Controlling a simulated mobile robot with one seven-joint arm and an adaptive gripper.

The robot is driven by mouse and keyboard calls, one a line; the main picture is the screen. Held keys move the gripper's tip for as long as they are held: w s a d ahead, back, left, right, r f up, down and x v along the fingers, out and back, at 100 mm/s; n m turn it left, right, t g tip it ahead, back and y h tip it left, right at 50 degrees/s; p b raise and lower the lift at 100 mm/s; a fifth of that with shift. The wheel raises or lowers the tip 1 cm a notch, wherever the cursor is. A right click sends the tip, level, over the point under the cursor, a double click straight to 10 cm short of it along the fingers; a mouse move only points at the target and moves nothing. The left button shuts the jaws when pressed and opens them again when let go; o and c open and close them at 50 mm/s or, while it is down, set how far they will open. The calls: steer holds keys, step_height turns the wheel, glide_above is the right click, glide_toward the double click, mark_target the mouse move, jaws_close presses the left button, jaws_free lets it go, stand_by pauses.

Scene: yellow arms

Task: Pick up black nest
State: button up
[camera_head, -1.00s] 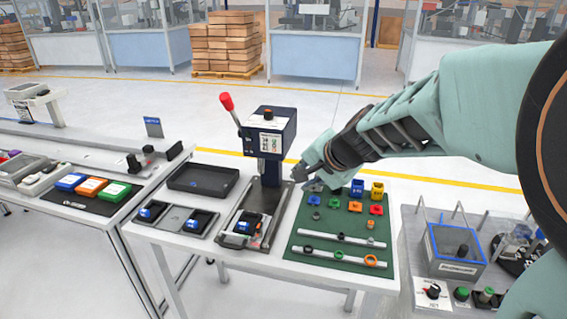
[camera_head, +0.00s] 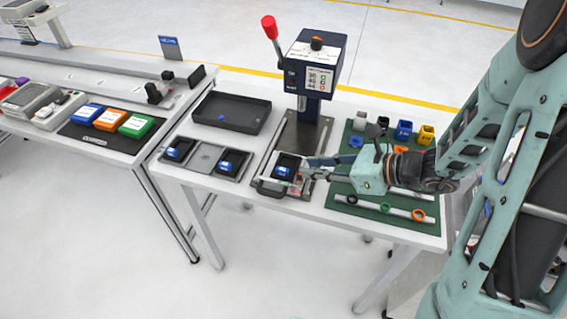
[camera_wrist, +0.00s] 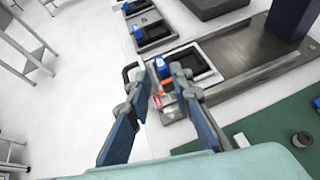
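A black nest (camera_head: 287,161) with a blue piece in it sits on the metal base plate in front of the press. In the wrist view this nest (camera_wrist: 199,62) is a dark square with a pale rim, partly covered by my finger. My gripper (camera_head: 301,172) is over the right side of that nest. In the wrist view my gripper (camera_wrist: 164,74) has its two blue fingers apart, with the blue piece and a red-orange strip showing between and just beyond the tips. It looks empty; I cannot tell whether the fingers touch the nest.
The press (camera_head: 318,62) with a red-knobbed lever stands just behind. Two similar nests with blue pieces lie in a grey plate (camera_head: 203,157) at left. A green mat (camera_head: 345,188) with small parts lies right.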

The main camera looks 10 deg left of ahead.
mark_target(281, 168)
steer(key=x, duration=0.9)
steer(key=shift+s+f, duration=0.1)
steer(key=shift+f, duration=0.2)
jaws_close()
